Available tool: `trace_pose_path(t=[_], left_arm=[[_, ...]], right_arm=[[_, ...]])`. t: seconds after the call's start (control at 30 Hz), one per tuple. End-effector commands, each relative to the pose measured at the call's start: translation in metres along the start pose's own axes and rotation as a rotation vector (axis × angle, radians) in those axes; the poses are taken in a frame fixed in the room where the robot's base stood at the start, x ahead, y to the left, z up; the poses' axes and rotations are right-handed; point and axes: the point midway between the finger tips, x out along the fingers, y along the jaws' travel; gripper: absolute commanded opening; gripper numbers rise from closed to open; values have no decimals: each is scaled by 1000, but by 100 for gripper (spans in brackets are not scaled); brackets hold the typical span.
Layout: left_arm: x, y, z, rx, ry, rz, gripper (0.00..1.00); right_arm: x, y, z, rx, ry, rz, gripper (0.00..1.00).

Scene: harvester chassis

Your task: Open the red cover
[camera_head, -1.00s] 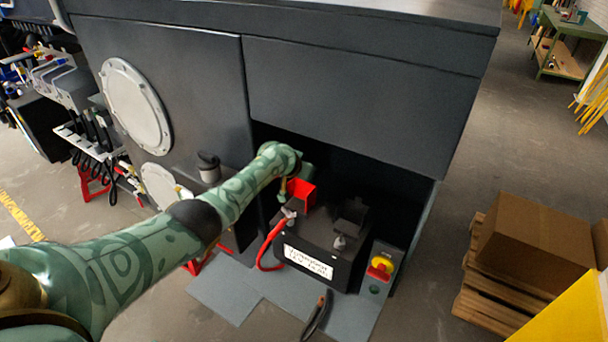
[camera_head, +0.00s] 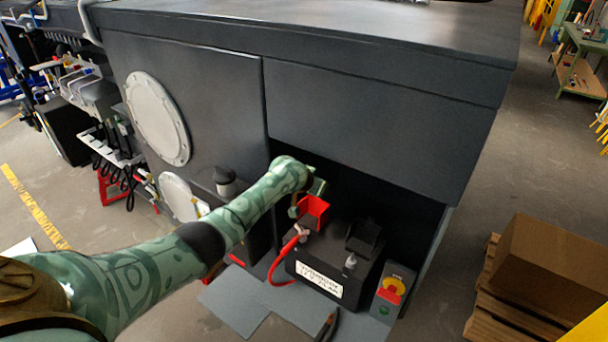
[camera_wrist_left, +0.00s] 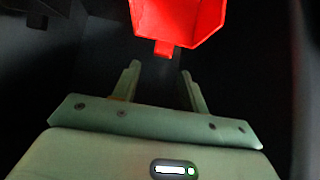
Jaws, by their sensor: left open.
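The red cover (camera_head: 314,207) stands tilted up at the back left corner of a black battery (camera_head: 318,258), with its hollow side showing. A metal terminal clamp (camera_head: 302,232) with a red cable shows in front of it. In the left wrist view the red cover (camera_wrist_left: 180,20) is at the top, with a small tab at its lower edge. My left gripper (camera_wrist_left: 160,70) is open and empty, its fingertips just below the tab; contact cannot be told. In the head view my left gripper (camera_head: 306,196) is beside and behind the cover, partly hidden. My right gripper is not in view.
The battery sits in a dark recess of the grey chassis (camera_head: 380,120), whose panel overhangs it. A black cover (camera_head: 365,236) stands on the battery's right.

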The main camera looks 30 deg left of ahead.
Motion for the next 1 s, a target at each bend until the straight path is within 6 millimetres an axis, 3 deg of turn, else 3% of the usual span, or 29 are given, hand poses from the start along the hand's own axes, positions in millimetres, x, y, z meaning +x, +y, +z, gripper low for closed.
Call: trace_pose_path(t=[0.03,0.13,0.5,0.7,1.0], left_arm=[[-15,0,-4,2,1,1,44],[-37,0,-4,2,2,0,44],[-114,0,-3,1,4,0,44],[-133,0,-3,-1,4,0,44],[-136,0,-3,-2,3,1,44]], right_arm=[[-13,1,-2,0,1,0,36],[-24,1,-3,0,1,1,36],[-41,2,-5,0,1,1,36],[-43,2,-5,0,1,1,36],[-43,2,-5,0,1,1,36]])
